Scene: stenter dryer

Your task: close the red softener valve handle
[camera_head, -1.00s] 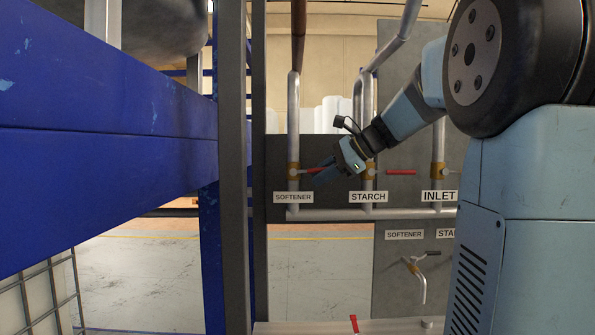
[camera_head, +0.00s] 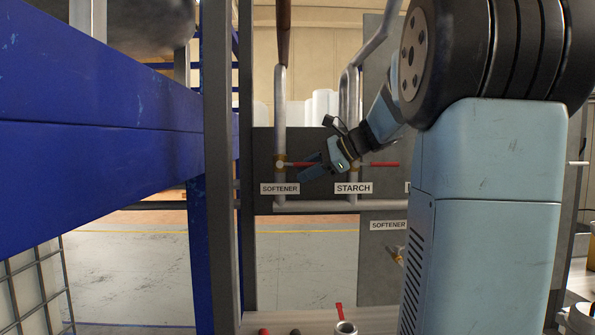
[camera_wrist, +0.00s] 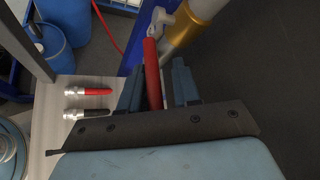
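The red softener valve handle (camera_head: 299,164) sticks out sideways to the right from its brass valve (camera_head: 280,166), above the SOFTENER label (camera_head: 280,188). My gripper (camera_head: 312,170) is at the handle's free end, coming from the right, and hides part of it. In the wrist view the red handle (camera_wrist: 152,75) runs between the two fingers of my gripper (camera_wrist: 156,88). The fingers are open, with the handle nearer the left finger and a gap on the right. Whether it touches the left finger is unclear.
A second red handle (camera_head: 380,164) sits at the STARCH pipe (camera_head: 353,188), just right of my gripper. A grey post (camera_head: 219,170) and a blue beam (camera_head: 100,150) stand to the left. A red-tipped fitting (camera_wrist: 92,90) and a black-tipped one lie on the ledge below.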

